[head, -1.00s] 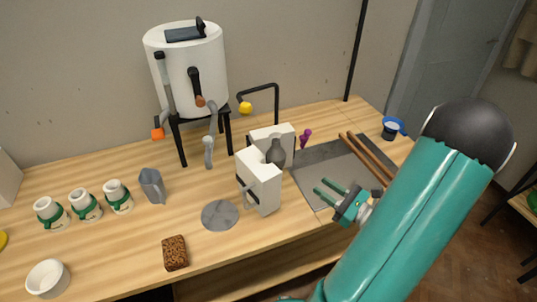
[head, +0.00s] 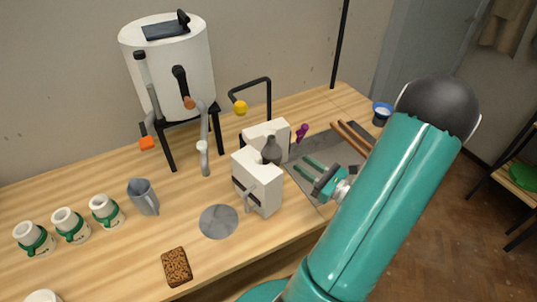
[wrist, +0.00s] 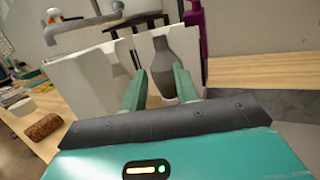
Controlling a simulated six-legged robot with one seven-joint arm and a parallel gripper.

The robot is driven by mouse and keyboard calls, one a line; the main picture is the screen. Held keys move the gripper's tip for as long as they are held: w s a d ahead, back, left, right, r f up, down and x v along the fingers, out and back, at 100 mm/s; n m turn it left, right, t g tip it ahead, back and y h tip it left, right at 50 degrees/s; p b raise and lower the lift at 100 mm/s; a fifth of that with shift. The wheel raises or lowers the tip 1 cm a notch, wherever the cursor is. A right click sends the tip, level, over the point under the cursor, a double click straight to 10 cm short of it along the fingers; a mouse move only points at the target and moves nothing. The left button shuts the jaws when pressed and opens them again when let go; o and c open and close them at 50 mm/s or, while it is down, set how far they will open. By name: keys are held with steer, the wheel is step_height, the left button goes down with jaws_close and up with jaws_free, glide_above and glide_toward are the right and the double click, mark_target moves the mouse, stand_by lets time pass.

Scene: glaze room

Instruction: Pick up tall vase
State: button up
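The tall vase (head: 271,151) is dark grey, with a narrow neck and wider body. It stands upright between two white mould blocks, the front one (head: 258,182) and the back one (head: 268,131). In the head view the front block hides its lower part. My gripper (head: 306,167) is open and empty, to the right of the vase, with its green fingers pointing at it.
A grey slab (head: 322,155) with wooden rods lies under my gripper. A purple tool (head: 302,132) stands behind. A grey disc (head: 218,222), brown sponge (head: 176,267), grey jug (head: 143,196), several white-and-green cups (head: 71,225) and a white drum (head: 168,70) stand left.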

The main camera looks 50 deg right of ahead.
mark_target(275, 144)
steer(key=w, duration=0.3)
steer(key=w+r, duration=0.1)
steer(key=w, duration=0.6)
steer(key=shift+w+a+r, duration=0.3)
steer(key=shift+w+a, duration=0.05)
steer(key=c, duration=0.5)
